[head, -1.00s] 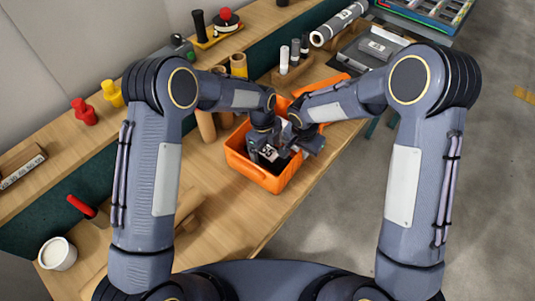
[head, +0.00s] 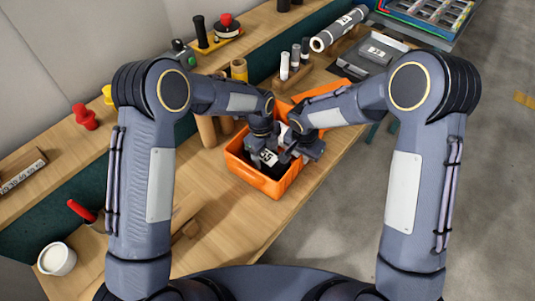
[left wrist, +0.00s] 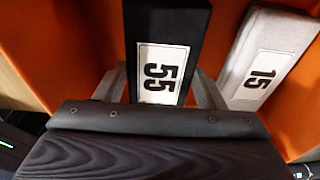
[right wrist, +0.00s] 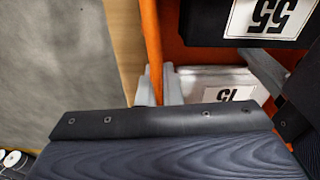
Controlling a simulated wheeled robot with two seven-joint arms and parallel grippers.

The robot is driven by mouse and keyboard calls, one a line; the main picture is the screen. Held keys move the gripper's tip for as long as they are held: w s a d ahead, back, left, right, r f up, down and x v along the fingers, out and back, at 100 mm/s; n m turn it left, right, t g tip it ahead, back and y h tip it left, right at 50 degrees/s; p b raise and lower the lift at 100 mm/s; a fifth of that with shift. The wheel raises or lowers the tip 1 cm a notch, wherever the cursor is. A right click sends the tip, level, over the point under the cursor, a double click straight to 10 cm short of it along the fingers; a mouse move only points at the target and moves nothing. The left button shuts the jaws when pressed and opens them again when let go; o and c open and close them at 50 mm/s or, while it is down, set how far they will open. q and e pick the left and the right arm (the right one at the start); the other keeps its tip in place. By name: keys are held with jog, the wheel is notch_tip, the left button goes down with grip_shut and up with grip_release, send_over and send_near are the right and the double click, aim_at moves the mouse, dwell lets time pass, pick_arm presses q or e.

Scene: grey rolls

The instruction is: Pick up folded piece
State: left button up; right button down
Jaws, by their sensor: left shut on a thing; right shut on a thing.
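An orange bin (head: 262,184) stands on the wooden bench. Inside it lie a black folded piece labelled 55 (head: 268,157) and a grey piece labelled 15; both show in the left wrist view, the black one (left wrist: 160,25) and the grey one (left wrist: 268,55) to its right. My left gripper (left wrist: 160,82) has its fingers on both sides of the black piece and is shut on it inside the bin. My right gripper (right wrist: 158,85) is shut on the bin's wall (right wrist: 151,35), with one finger on each side. In the head view my forearms hide part of the bin.
A grey roll (head: 338,28) and a dark case (head: 375,55) lie on the bench beyond the bin. A rack with small cylinders (head: 290,70) stands behind it. A white cup (head: 57,257) is at the left. Open floor lies to the right.

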pick_arm(q)
jog(key=s+a, duration=0.2)
jog(key=shift+s+a+r, duration=0.1)
jog(key=shift+s+a, duration=0.05)
jog(key=shift+s, duration=0.2)
notch_tip(320, 180, up, 14)
jog(key=shift+w+f, duration=0.15)
jog(key=shift+f, duration=0.05)
pick_arm(e)
jog(key=c, duration=1.5)
grip_release()
jog(key=r, duration=0.4)
jog(key=s+r, duration=0.1)
jog(key=r, duration=0.3)
jog(key=a+r, duration=0.1)
jog(key=r, duration=0.2)
jog(key=shift+s+r, duration=0.2)
jog(key=shift+r, duration=0.2)
jog(key=shift+s, duration=0.1)
